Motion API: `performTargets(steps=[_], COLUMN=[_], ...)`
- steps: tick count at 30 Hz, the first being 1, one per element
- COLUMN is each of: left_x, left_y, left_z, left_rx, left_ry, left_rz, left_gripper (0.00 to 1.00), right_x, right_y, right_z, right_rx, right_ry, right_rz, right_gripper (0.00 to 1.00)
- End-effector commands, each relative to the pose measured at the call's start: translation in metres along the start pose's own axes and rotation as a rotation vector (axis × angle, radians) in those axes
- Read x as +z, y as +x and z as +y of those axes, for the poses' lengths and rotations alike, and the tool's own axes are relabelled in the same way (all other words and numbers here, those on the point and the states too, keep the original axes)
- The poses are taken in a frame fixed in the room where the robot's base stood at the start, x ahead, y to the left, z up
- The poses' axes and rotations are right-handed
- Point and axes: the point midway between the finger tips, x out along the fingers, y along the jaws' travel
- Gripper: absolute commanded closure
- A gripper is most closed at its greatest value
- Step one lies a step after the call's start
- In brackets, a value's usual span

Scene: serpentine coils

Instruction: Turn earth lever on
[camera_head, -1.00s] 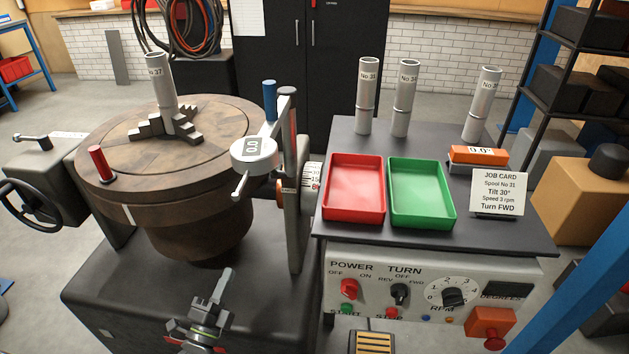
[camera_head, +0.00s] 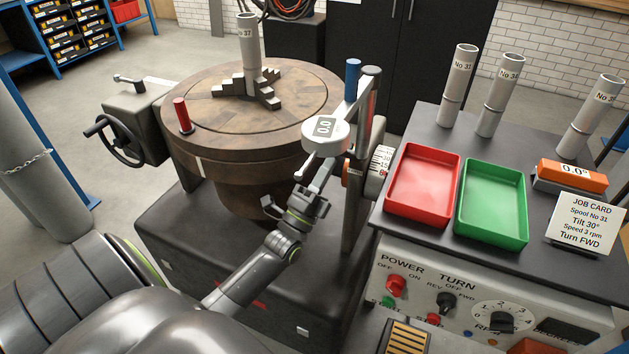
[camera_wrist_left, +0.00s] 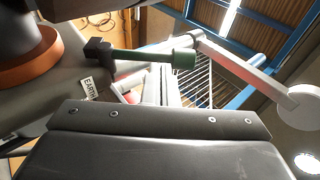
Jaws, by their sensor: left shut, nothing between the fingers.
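The earth lever, a green grip (camera_wrist_left: 183,59) on a dark green rod with a black block, shows in the left wrist view beside a white EARTH label (camera_wrist_left: 88,88). I cannot make it out in the head view, where the turntable and my arm may cover it. My left gripper (camera_head: 321,178) is shut and empty, just below the white 0.0 gauge (camera_head: 325,134), at the right side of the turntable (camera_head: 250,135). In the left wrist view the lever lies beyond my dark gripper body (camera_wrist_left: 150,125); I see no contact. My right gripper is out of view.
The gauge's upright post (camera_head: 357,205) and tilt scale stand close to the right of my gripper. The control panel (camera_head: 470,300), red tray (camera_head: 424,185) and green tray (camera_head: 492,205) are farther right. A handwheel (camera_head: 113,143) is at the left.

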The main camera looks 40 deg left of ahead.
Motion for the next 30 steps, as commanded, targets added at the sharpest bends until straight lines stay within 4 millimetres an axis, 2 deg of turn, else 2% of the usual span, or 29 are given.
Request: performTargets(steps=[1,6,20,30], left_x=[0.000,0.000,0.000,0.001], left_y=[0.008,0.019,0.021,0.026], left_z=[-0.001,0.000,0.000,-0.004], left_rx=[0.000,0.001,0.004,0.051], left_ry=[0.000,0.000,-0.001,-0.010], left_rz=[0.000,0.000,0.000,0.000], left_gripper=[1.00,1.00,1.00,1.00], right_x=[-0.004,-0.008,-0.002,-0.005], right_y=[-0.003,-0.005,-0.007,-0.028], right_z=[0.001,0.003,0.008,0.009], right_rx=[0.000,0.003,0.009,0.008], right_ry=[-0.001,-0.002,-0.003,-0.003], right_rz=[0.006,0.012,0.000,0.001], right_gripper=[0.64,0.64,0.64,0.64])
